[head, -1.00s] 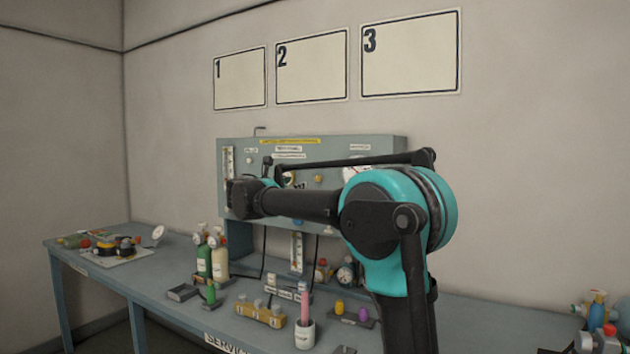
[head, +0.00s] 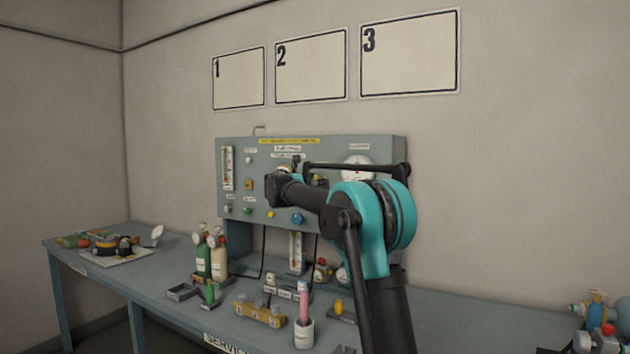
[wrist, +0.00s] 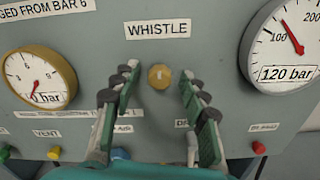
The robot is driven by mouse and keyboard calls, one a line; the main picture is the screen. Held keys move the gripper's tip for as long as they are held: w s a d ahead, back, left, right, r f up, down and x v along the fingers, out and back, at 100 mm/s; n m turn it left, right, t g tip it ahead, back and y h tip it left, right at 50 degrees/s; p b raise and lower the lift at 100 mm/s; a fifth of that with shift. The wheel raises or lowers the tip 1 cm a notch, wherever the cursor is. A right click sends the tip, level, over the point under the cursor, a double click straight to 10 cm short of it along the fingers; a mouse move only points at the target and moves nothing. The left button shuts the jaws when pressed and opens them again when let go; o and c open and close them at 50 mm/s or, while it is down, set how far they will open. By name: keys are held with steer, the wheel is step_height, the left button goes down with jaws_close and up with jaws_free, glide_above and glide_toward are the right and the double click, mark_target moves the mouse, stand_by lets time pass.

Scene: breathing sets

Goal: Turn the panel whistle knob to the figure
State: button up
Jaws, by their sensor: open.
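The whistle knob (wrist: 160,76) is a small round brass-coloured knob on the grey panel, under a white label reading WHISTLE (wrist: 158,29). My gripper (wrist: 158,90) is open in the wrist view, one green-padded finger on each side of the knob. The knob sits between the fingertips, with a gap on both sides. In the head view my gripper (head: 284,184) is in front of the grey panel (head: 240,150), and my arm hides the knob there.
A brass-rimmed gauge (wrist: 38,76) is left of the knob and a larger white gauge (wrist: 285,45), labelled 120 bar, is right. A blue knob (head: 298,218) and other small knobs line the panel's lower edge. Bottles (head: 203,255) and a pink-stick cup (head: 304,333) stand on the bench.

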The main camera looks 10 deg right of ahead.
jaws_close()
stand_by(0.3)
